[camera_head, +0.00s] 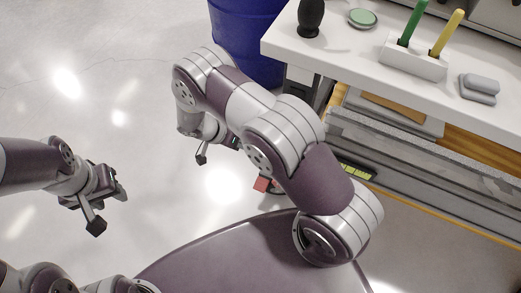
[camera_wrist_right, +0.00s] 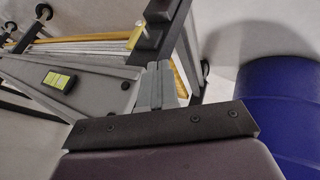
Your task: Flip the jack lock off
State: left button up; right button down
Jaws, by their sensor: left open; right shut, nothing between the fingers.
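A small red piece (camera_head: 262,184), perhaps the jack lock, shows low by the floor beside my right arm; its mount is partly hidden by that arm. I cannot make out the red piece in the right wrist view. My left gripper (camera_head: 109,211) is open and empty over bare floor at the left, well apart from the red piece. My right gripper (camera_wrist_right: 160,84) is shut and empty in the right wrist view, pointing toward the bench frame.
A white-topped workbench (camera_head: 345,75) stands at the right, holding a block with green and yellow handles (camera_head: 413,55). A yellow-green label (camera_head: 357,171) is on its lower frame, also seen in the right wrist view. A blue drum (camera_head: 243,45) stands behind. The left floor is clear.

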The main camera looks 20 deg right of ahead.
jog(key=s+d+f+b, duration=0.3)
jog(key=s+d+f, duration=0.1)
jog(key=d+f, duration=0.3)
jog(key=shift+d+f, duration=0.2)
jog(key=shift+d, duration=0.35)
